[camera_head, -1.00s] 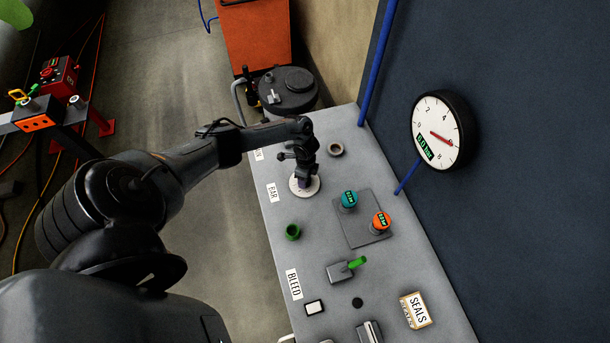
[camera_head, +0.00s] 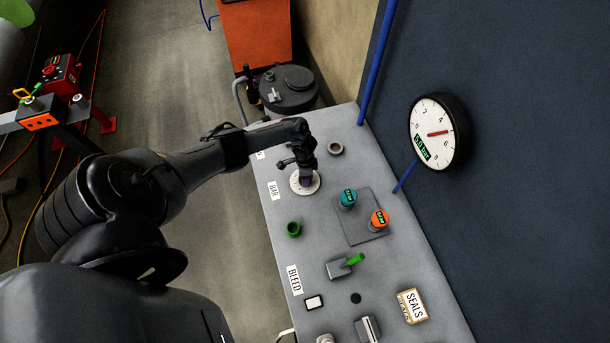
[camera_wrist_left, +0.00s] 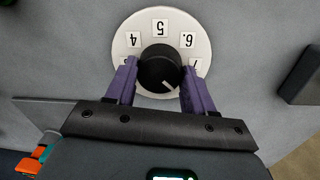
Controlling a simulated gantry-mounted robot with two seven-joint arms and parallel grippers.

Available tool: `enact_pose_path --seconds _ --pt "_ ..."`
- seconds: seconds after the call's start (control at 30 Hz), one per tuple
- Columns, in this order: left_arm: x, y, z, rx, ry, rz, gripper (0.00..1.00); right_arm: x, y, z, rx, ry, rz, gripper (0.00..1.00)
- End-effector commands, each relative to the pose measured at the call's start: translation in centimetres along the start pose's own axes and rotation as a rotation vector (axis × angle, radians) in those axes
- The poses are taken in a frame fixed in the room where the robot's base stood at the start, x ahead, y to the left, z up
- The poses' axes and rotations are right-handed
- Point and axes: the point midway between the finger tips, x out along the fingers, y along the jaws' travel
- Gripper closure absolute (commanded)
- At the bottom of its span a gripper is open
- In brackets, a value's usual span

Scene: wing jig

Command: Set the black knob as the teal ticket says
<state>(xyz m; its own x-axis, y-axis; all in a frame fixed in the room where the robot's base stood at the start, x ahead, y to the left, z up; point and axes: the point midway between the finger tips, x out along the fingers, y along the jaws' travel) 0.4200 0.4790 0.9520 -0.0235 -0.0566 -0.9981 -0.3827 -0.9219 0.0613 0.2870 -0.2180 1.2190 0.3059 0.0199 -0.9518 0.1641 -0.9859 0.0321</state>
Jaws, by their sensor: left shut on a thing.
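The black knob (camera_wrist_left: 158,66) sits in the middle of a white dial (camera_wrist_left: 118,44) with upside-down numbers 4 to 7 around it. Its short white mark points to the lower right in the left wrist view. My left gripper (camera_wrist_left: 160,78) has its purple fingers on both sides of the knob, shut on it; in the head view my gripper (camera_head: 306,176) covers most of the knob. My right gripper is not in view.
A wall gauge (camera_head: 437,133) has a red needle pointing right, slightly up.

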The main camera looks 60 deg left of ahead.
Motion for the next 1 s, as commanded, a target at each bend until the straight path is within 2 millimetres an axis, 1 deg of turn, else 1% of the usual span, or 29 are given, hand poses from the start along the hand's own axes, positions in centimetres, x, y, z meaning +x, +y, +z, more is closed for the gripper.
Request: enact_pose_path --seconds 0.23,0.27,0.4,0.43,0.77,0.87,1.0 --pt "-0.1 0.1 -0.1 0.003 0.001 0.003 0.77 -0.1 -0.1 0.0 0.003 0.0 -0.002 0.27" --pt "-0.1 0.1 -0.1 0.003 0.001 0.003 0.45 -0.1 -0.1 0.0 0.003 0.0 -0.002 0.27" --pt "-0.1 0.1 -0.1 0.003 0.001 0.002 0.24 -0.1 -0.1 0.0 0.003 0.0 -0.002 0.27" --pt "-0.1 0.1 -0.1 0.003 0.001 0.002 0.21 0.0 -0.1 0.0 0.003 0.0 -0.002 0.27" --pt "-0.2 0.0 0.0 0.002 0.001 0.001 0.21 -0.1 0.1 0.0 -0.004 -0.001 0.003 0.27" --pt "-0.9 0.0 0.0 0.001 0.002 0.0 0.21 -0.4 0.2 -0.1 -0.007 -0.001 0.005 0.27" --pt "-2.7 -0.1 0.1 0.003 0.001 -0.001 0.21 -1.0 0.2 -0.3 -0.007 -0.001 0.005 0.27"
